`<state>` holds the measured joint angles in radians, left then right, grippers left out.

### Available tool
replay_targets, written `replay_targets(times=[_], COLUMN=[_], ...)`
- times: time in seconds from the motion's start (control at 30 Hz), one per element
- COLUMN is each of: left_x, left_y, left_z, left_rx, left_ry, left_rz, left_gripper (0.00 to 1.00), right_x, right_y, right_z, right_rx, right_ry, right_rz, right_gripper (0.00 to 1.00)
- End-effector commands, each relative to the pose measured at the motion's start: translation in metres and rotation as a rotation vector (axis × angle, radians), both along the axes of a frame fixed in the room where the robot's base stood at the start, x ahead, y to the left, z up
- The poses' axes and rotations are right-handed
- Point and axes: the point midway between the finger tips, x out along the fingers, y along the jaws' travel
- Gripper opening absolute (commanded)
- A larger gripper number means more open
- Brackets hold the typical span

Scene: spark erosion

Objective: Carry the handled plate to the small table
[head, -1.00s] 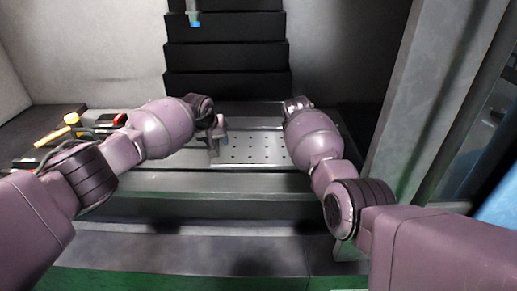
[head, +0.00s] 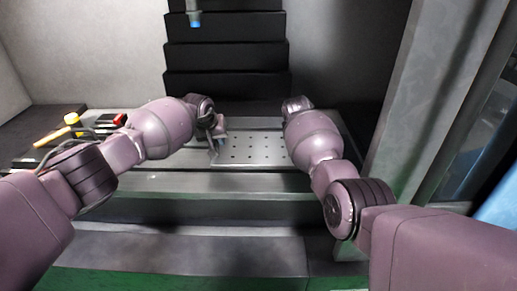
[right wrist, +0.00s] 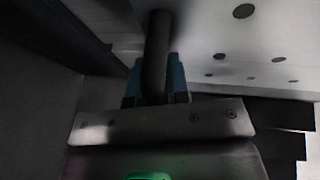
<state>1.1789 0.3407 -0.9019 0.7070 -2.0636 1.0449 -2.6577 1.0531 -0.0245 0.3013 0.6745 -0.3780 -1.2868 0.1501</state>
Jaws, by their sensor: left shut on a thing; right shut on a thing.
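The handled plate (head: 250,150) is a flat light-grey sheet with rows of small holes. In the head view it lies level over the bed of the machine, between my two arms. My left gripper (head: 217,138) is shut at the plate's left edge, on its handle there, which is mostly hidden. My right gripper is hidden behind its own arm in the head view. In the right wrist view my right gripper (right wrist: 156,82) has its blue fingers shut around a dark bar-like handle, and the plate (right wrist: 235,40) shows at upper right. I cannot tell whether the plate touches the bed. No small table is identifiable.
Black stepped bellows (head: 225,55) rise behind the plate, with a blue-tipped nozzle (head: 195,18) above. A yellow-handled tool (head: 62,131) and other items lie at left. A grey upright (head: 420,90) stands close at right. The front ledge (head: 200,255) is clear.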

Motion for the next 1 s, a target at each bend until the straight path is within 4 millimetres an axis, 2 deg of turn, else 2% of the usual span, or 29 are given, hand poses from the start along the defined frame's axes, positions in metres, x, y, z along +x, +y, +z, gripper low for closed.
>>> replay_targets(times=[0.7,1.0], left_x=[0.0002,0.0017], left_y=[0.0010,0.0001], left_z=[0.0000,0.0082], left_rx=[-0.003,-0.005], left_ry=[0.002,-0.007], left_rz=[0.007,0.006], left_gripper=[0.00,0.00], right_x=[0.0000,0.0020], right_y=[0.0002,0.0006], right_z=[0.0002,0.0091], right_rx=[0.000,0.000], right_ry=[0.000,-0.011], right_rz=[0.001,0.001], right_gripper=[0.00,0.00])
